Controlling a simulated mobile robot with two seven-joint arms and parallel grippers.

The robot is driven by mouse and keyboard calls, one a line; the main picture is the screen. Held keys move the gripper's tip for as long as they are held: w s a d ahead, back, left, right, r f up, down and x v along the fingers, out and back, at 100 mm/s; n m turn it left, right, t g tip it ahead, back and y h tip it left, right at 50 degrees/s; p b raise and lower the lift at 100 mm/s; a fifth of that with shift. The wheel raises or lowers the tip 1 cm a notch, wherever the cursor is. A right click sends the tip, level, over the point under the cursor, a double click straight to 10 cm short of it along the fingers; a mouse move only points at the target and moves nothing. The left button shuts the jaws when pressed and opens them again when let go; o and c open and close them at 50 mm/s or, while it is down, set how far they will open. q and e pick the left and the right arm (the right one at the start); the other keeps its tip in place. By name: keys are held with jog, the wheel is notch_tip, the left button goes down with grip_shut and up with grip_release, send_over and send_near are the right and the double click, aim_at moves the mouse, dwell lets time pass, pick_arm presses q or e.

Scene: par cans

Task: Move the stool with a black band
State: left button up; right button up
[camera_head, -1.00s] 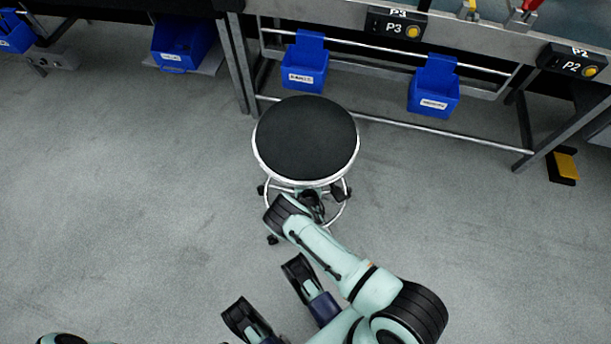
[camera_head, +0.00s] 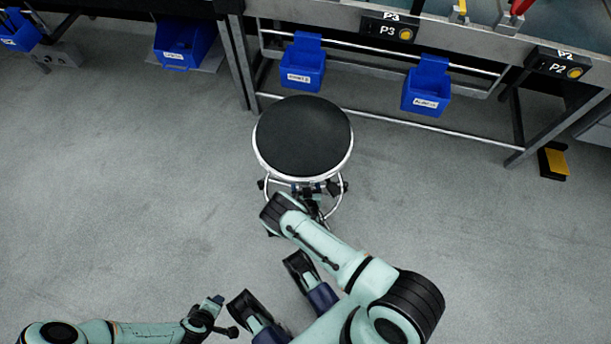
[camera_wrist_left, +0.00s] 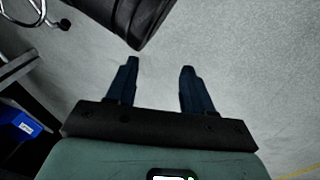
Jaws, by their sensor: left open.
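The stool (camera_head: 303,137) stands upright on the floor in the middle of the head view. It has a round black seat, a shiny silver rim and a metal foot ring on casters; I cannot make out a separate black band. Part of its metal legs (camera_wrist_left: 20,68) shows at the upper left of the left wrist view. My right gripper (camera_head: 312,190) is at the near side of the stool, just below the seat; its fingers are mostly hidden, so I cannot tell its grip. My left gripper (camera_head: 222,316) is open and empty, low and left of the stool; it shows in the left wrist view (camera_wrist_left: 158,72).
A workbench (camera_head: 400,127) with a metal lower rail stands just behind the stool. Blue bins (camera_head: 303,72) (camera_head: 427,98) hang from it, and another blue bin (camera_head: 185,48) is further left. A yellow-and-black pedal (camera_head: 553,163) lies at right. The floor left of the stool is clear.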

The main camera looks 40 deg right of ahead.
pick_arm(q)
jog(key=s+d+r+g+p, duration=0.1)
jog(key=s+d+r+p, duration=0.1)
jog(key=s+r+p, duration=0.1)
jog(key=shift+s+d+r+h, duration=0.3)
jog(key=shift+r+h, duration=0.1)
jog(key=shift+r, duration=0.15)
pick_arm(e)
jog(key=v, duration=0.5)
jog(key=shift+s+a+r, duration=0.15)
jog(key=shift+s, duration=0.2)
